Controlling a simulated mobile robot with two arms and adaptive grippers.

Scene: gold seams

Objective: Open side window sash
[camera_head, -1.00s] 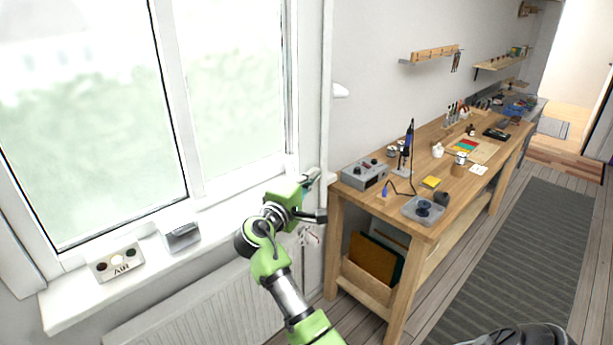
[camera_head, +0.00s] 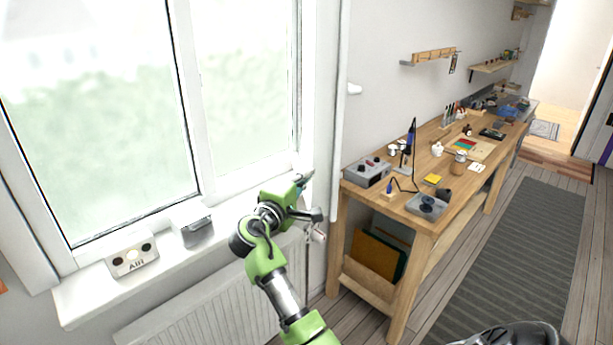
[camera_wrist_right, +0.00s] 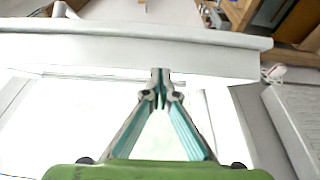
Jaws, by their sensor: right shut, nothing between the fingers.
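The white window fills the left of the head view, with a wide left pane (camera_head: 95,120) and a narrower opening (camera_head: 245,90) to its right. A tall white strip (camera_head: 341,120) with a white handle (camera_head: 354,89) stands right of it; it looks like the side sash swung inward, seen nearly edge-on. My right gripper (camera_head: 303,182) is shut and empty, just left of the sash's lower end. In the right wrist view, its closed tips (camera_wrist_right: 160,76) overlap a long white bar (camera_wrist_right: 130,50), probably the sash; contact is unclear. My left gripper is not in view.
The sill (camera_head: 100,292) holds an AIR box (camera_head: 132,260) and a grey box (camera_head: 197,232). A radiator (camera_head: 190,312) with a valve (camera_head: 317,234) is below. A cluttered workbench (camera_head: 420,222) stands right. The striped rug (camera_head: 510,260) is clear.

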